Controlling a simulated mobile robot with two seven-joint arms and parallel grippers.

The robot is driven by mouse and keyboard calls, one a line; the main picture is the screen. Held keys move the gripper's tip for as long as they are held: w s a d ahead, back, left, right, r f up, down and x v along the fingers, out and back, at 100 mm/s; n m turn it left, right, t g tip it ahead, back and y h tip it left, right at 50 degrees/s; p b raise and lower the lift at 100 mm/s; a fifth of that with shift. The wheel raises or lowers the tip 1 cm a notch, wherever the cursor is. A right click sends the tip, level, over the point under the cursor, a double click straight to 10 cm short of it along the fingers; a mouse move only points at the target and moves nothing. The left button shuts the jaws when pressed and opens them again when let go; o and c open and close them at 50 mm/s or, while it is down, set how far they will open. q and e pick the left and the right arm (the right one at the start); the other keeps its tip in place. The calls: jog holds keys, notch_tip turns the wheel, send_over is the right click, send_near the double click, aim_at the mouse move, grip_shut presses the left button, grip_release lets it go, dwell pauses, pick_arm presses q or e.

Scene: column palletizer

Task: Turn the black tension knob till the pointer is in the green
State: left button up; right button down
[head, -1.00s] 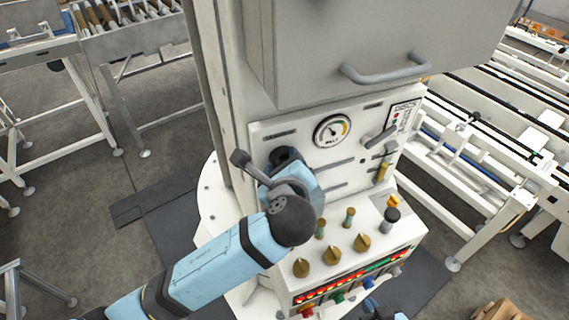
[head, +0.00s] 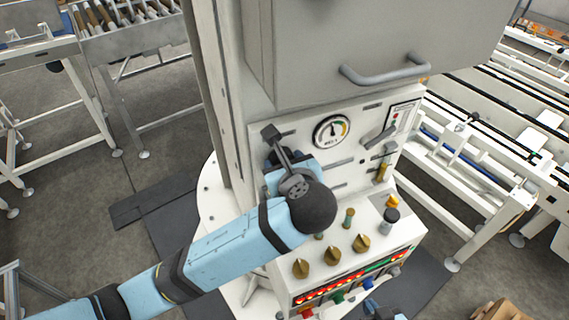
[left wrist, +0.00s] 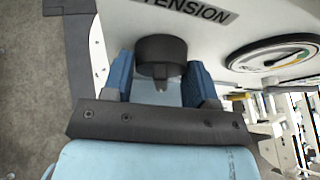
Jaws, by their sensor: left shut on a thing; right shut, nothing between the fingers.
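The black tension knob (left wrist: 162,52) is on the white panel under the "TENSION" label in the left wrist view. My left gripper (left wrist: 160,84) has its blue fingers on either side of the knob and is shut on it. In the head view my left wrist hides most of the knob. The round gauge (head: 331,131) is to the right of the knob, and its edge also shows in the left wrist view (left wrist: 275,55). In the head view its pointer stands about upright, left of the coloured band's right-hand part. My right gripper (head: 380,311), shut and empty, shows at the bottom edge.
A grey cabinet with a bar handle (head: 385,72) overhangs the panel. Brass selector knobs (head: 332,256) and a lit button strip (head: 352,277) are on the sloped console below. A grey lever (head: 380,137) is right of the gauge. Conveyors stand on both sides.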

jog(key=shift+r, duration=0.15)
pick_arm(q)
jog(key=o, duration=0.9)
jog(key=shift+s, duration=0.1)
jog(key=b+v, duration=0.1)
jog(key=v, duration=1.2)
jog(key=shift+s+d+r, duration=0.15)
jog(key=shift+s+r, duration=0.05)
jog(key=shift+s, duration=0.1)
pick_arm(e)
jog(key=shift+s+f, duration=0.1)
jog(key=shift+f, duration=0.15)
